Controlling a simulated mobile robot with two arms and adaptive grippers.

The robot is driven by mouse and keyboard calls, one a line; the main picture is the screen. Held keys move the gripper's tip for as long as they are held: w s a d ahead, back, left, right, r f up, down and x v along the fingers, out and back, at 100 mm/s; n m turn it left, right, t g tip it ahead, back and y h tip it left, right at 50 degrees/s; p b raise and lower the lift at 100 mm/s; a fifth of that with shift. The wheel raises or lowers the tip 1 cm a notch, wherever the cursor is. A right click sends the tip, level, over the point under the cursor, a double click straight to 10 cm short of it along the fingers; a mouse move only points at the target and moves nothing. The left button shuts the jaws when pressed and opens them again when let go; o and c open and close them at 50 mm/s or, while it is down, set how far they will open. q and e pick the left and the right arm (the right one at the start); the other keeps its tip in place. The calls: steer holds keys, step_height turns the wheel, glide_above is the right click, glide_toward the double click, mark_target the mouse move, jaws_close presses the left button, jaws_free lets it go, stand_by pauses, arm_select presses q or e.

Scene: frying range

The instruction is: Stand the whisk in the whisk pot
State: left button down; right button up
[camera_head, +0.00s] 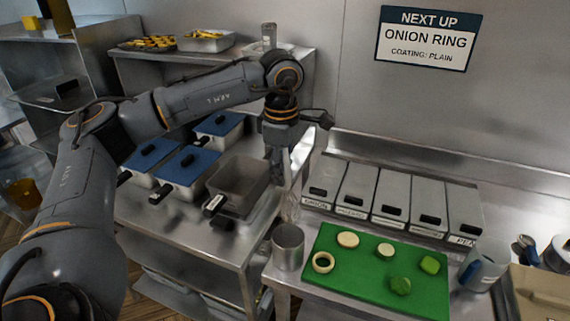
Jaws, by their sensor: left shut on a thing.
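My left gripper (280,163) points down over the gap between the frying table and the prep counter. It is shut on the whisk (291,205), whose thin, pale wire end hangs below the fingers and is hard to make out. The whisk hangs roughly upright. The whisk pot (288,250), a plain metal cylinder with an open top, stands upright at the left edge of the prep counter. The whisk's lower end shows just above and behind the pot's rim; I cannot tell whether it is over the opening. My right gripper is not in view.
A green cutting board (340,290) with several vegetable pieces lies right of the pot. Several labelled lidded bins (354,190) line the wall behind. An open grey pan (238,184) and blue-lidded pans (188,164) stand on the left table.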

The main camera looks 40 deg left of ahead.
arm_select(q)
steer(key=shift+s+f, duration=0.15)
steer(key=shift+f, duration=0.4)
step_height(320, 180, down, 12)
steer(key=b, duration=0.9)
steer(key=shift+s+f+b, duration=0.15)
steer(key=shift+s+b, duration=0.2)
steer(key=c, duration=1)
jaws_free()
steer(key=shift+c, duration=0.2)
step_height(320, 180, up, 12)
steer(key=shift+s+d, duration=0.15)
steer(key=shift+s, duration=0.2)
